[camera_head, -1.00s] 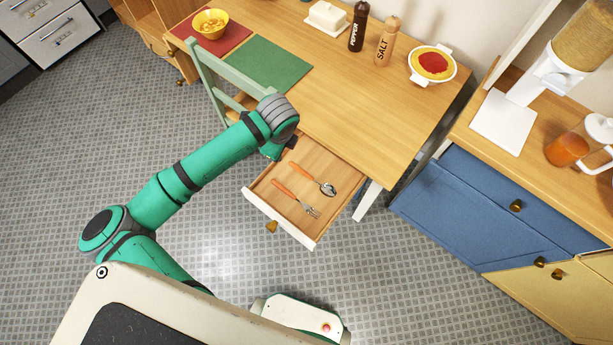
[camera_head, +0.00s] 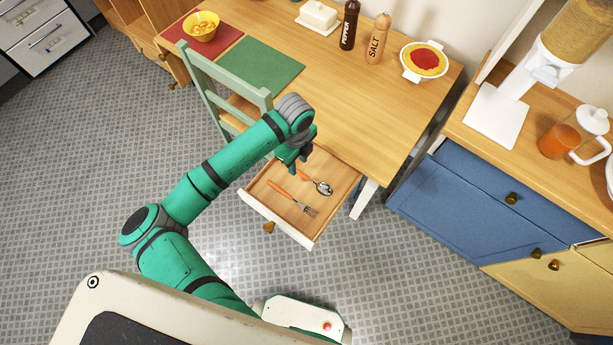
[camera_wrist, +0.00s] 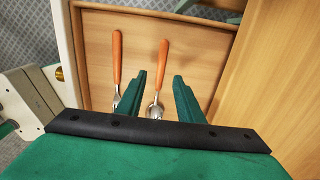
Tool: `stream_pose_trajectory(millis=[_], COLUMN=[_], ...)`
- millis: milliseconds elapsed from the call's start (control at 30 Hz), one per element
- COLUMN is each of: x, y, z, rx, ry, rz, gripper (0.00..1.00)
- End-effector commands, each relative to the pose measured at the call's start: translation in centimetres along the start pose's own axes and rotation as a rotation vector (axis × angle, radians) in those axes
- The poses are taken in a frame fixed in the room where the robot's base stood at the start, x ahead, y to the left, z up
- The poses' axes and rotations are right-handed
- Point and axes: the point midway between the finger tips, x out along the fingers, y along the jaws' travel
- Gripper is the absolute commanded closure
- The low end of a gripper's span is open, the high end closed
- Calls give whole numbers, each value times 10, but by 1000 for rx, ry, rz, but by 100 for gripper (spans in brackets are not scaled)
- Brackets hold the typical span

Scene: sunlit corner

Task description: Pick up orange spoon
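The orange-handled spoon (camera_head: 322,187) lies in the open drawer (camera_head: 337,196), its metal bowl toward the right and its handle partly hidden by my gripper. In the wrist view the spoon (camera_wrist: 162,62) has its handle pointing up and its bowl low, between my two fingers. An orange-handled fork (camera_head: 296,202) lies beside it; in the wrist view the fork (camera_wrist: 117,60) is left of the spoon. My gripper (camera_head: 299,168) is over the drawer near the spoon's handle. In the wrist view my gripper (camera_wrist: 160,85) is open, with its fingers apart and nothing held.
The wooden table (camera_head: 370,115) extends above the drawer, its edge close to my wrist. A green chair (camera_head: 225,85) stands left of the drawer. A pepper mill (camera_head: 349,25), salt mill (camera_head: 378,38) and pie dish (camera_head: 424,61) stand on the table. A blue cabinet (camera_head: 470,205) is at right.

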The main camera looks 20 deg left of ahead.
Motion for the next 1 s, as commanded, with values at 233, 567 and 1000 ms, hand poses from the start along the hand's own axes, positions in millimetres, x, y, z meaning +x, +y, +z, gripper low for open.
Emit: stream_pose_trajectory(millis=[233,567,1000], x=[35,43,43], y=[0,0,0], z=[0,1,1], rx=[-2,0,0], ry=[3,0,0], rz=[1,-1,-1], gripper=[66,71,100])
